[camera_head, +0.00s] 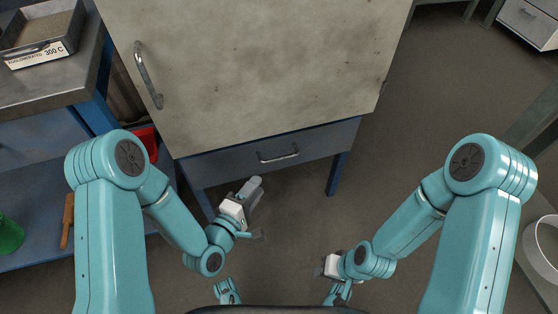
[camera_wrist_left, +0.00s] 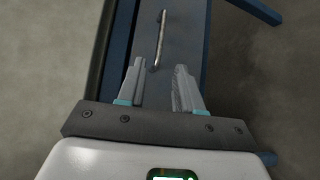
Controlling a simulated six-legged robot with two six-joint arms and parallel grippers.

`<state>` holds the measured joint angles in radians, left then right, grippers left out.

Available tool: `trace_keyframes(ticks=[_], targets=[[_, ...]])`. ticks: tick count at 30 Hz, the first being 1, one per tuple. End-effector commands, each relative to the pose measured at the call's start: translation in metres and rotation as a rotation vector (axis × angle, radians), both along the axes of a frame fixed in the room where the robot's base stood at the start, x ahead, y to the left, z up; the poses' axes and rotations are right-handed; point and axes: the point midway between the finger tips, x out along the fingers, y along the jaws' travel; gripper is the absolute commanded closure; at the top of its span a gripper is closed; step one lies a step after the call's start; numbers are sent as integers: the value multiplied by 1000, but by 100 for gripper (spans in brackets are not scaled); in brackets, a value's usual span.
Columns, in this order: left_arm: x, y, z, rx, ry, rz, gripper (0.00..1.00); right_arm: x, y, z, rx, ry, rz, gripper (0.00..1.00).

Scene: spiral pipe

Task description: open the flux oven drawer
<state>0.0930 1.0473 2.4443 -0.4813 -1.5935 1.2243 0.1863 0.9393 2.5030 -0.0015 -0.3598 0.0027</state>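The flux oven drawer (camera_head: 225,170) is a blue-grey front below the large pale oven door, and it looks shut. Its metal bar handle (camera_head: 278,156) is at the middle of the front. In the left wrist view the drawer front (camera_wrist_left: 187,40) and handle (camera_wrist_left: 160,38) lie beyond the fingertips. My left gripper (camera_head: 256,208) is open and empty, below and left of the handle and apart from it. It also shows in the left wrist view (camera_wrist_left: 160,78), fingers apart and roughly in line with the handle. My right gripper (camera_head: 332,268) is low in the middle; its fingers are hardly visible.
The pale oven door (camera_head: 250,70) with a vertical handle (camera_head: 147,75) stands above the drawer. A blue workbench with a metal tray (camera_head: 40,35) is at left. A blue leg (camera_head: 338,172) stands right of the drawer. The floor (camera_head: 430,100) at right is clear.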

Motion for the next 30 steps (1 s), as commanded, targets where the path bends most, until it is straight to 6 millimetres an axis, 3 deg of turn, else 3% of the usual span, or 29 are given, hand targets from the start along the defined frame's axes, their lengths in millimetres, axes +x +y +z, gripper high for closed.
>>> trace_keyframes(ticks=[9, 15, 21, 29, 30], targets=[[70, -39, -12, 1, -4, -3, 65, 3, -3, -16, -2, -6, -13, 57], [102, -56, -17, 1, -2, -3, 65, 5, -5, -23, -4, -8, -19, 57], [115, -63, -18, 2, 1, -1, 65, 6, -5, -26, -4, -10, -22, 57], [116, -63, -18, 2, 1, -1, 65, 6, -5, -25, -4, -10, -22, 57], [116, -63, -18, 2, 1, -1, 75, 6, -5, -25, -4, -10, -22, 57]])
